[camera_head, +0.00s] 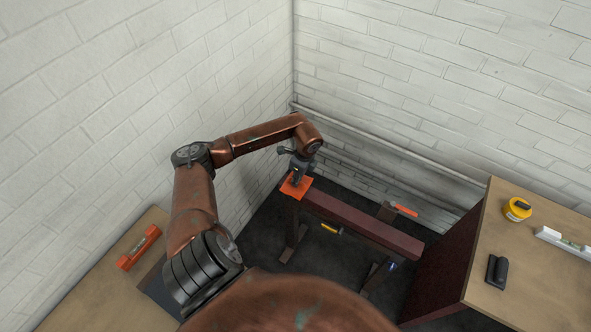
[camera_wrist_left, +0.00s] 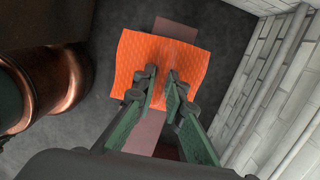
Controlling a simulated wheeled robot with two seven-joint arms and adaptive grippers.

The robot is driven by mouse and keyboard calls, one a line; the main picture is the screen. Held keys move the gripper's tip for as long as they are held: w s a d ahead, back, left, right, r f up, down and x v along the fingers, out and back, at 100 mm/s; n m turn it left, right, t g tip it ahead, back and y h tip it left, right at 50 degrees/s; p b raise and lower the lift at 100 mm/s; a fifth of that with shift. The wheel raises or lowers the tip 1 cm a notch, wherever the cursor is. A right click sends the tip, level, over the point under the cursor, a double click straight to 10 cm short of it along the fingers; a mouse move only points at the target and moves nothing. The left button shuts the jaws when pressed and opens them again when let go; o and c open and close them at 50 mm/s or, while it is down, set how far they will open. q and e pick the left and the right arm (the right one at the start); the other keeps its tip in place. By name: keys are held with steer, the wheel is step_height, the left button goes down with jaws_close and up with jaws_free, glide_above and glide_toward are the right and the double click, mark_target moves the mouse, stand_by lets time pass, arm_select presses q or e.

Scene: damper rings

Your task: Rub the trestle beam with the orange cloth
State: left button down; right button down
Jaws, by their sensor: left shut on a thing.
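The orange cloth (camera_head: 295,187) is at the far left end of the reddish trestle beam (camera_head: 365,225). My left gripper (camera_head: 297,178) is above that end, pointing down, shut on the cloth. In the left wrist view the cloth (camera_wrist_left: 195,62) spreads out flat beyond the fingertips (camera_wrist_left: 162,76), and the beam (camera_wrist_left: 176,28) shows past its far edge and again below it. The cloth looks to be on or just over the beam's top; contact cannot be told. My right gripper is not in view.
A wooden bench (camera_head: 537,275) at the right holds a yellow tape measure (camera_head: 516,209), a black object (camera_head: 497,270) and a level (camera_head: 565,243). An orange tool (camera_head: 139,248) lies on a left bench. White brick walls and pipes (camera_head: 390,150) stand close behind the beam.

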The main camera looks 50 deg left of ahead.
arm_select(q)
step_height(320, 180, up, 2)
steer(key=shift+w+d+r+p, duration=0.15)
steer(key=shift+p, duration=0.4)
steer(key=shift+r+p, duration=1.4)
steer(key=shift+r, duration=0.65)
